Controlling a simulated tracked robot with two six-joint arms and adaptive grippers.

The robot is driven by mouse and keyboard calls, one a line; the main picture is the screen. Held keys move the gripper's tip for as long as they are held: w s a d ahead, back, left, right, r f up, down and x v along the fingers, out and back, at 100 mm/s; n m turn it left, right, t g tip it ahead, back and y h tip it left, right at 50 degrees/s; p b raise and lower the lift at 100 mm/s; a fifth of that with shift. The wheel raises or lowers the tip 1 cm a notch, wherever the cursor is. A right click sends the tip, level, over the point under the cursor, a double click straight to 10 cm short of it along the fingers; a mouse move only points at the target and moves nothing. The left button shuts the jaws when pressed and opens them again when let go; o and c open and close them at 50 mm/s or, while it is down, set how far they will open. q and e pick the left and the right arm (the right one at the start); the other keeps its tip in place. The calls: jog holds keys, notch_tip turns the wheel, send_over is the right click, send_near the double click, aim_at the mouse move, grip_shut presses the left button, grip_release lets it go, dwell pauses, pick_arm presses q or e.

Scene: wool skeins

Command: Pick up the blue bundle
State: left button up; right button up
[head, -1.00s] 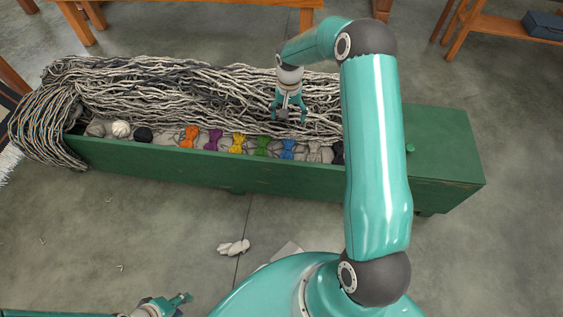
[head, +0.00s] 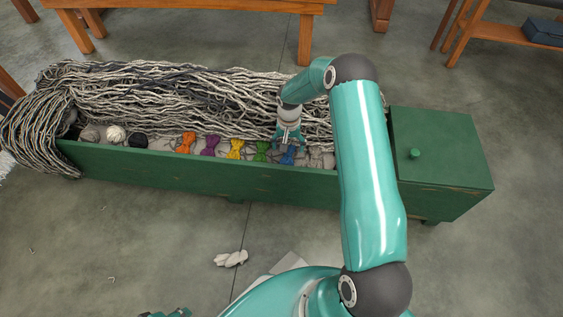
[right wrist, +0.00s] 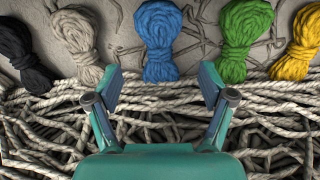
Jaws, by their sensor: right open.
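The blue bundle (head: 288,155) lies in the front row of the green chest, right of the green bundle (head: 261,151). In the right wrist view the blue bundle (right wrist: 158,42) is upright, centred just beyond my fingertips. My right gripper (head: 287,143) is above it in the head view and partly covers it. In the right wrist view my right gripper (right wrist: 161,82) is open and empty, its fingers spread to either side of the bundle's lower end. Of my left gripper (head: 168,314), only a small part shows at the bottom edge.
A beige bundle (right wrist: 77,46) and the green bundle (right wrist: 246,42) flank the blue one closely. Tangled pale strands (head: 200,95) fill the chest behind the row. The green chest's front wall (head: 200,178) rises in front. A pale skein (head: 231,258) lies on the floor.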

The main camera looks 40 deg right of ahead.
notch_tip(320, 180, down, 4)
jog(key=shift+s+a+r+b, duration=0.1)
jog(key=shift+b, duration=0.5)
jog(key=shift+r, duration=0.1)
jog(key=c, duration=1)
jog(key=shift+c, duration=0.2)
jog(key=shift+r, duration=0.1)
